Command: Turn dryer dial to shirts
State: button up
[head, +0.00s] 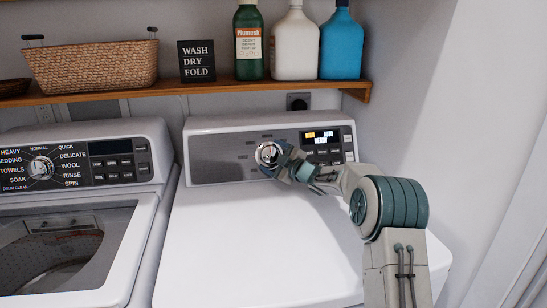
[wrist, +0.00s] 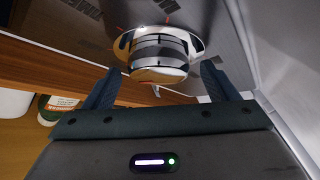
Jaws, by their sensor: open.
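The dryer (head: 235,225) is the white machine on the right, with a grey control panel and a lit display (head: 320,138). Its round chrome dial (head: 268,154) sits near the middle of the panel. My gripper (head: 279,158) is at the dial and partly covers its right side. In the wrist view the dial (wrist: 158,55) is ahead, between and slightly beyond the two fingers of my gripper (wrist: 157,88). The fingers are spread apart, with visible gaps beside the dial. The dial's pointer and most labels around it are too small or hidden to read.
The washer (head: 130,225) with its own labelled dial (head: 41,168) stands on the left. A wooden shelf (head: 200,89) above holds a wicker basket (head: 95,66), a sign (head: 196,61) and green, white and blue bottles. A wall (head: 400,100) is close on the right.

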jog(key=c, duration=1)
jog(key=shift+o, duration=0.2)
jog(key=shift+r+p, duration=0.15)
jog(key=shift+p, duration=0.45)
jog(key=shift+r+n+g+p, duration=0.2)
jog(key=shift+n+g+p, duration=0.3)
jog(key=shift+n+p, duration=0.4)
jog(key=n+g+p, duration=0.1)
jog(key=p, duration=0.1)
jog(key=n+p, duration=0.1)
jog(key=p, duration=0.1)
jog(key=shift+w+r+g+p, duration=0.1)
jog(key=shift+r+g+p, duration=0.2)
jog(key=shift+g, duration=0.1)
jog(key=n+g+p, duration=0.1)
jog(key=n+p, duration=0.1)
jog(key=p, duration=0.1)
jog(key=n+g+p, duration=0.1)
jog(key=n+p, duration=0.1)
jog(key=shift+w+d+f+g+h+p, duration=0.1)
jog(key=shift+g+h+p, duration=0.2)
jog(key=shift+p, duration=0.1)
jog(key=shift+f+n+g+p, duration=0.1)
jog(key=shift+n+g+p, duration=0.2)
jog(key=shift+n+p, duration=0.5)
jog(key=shift+f, duration=0.1)
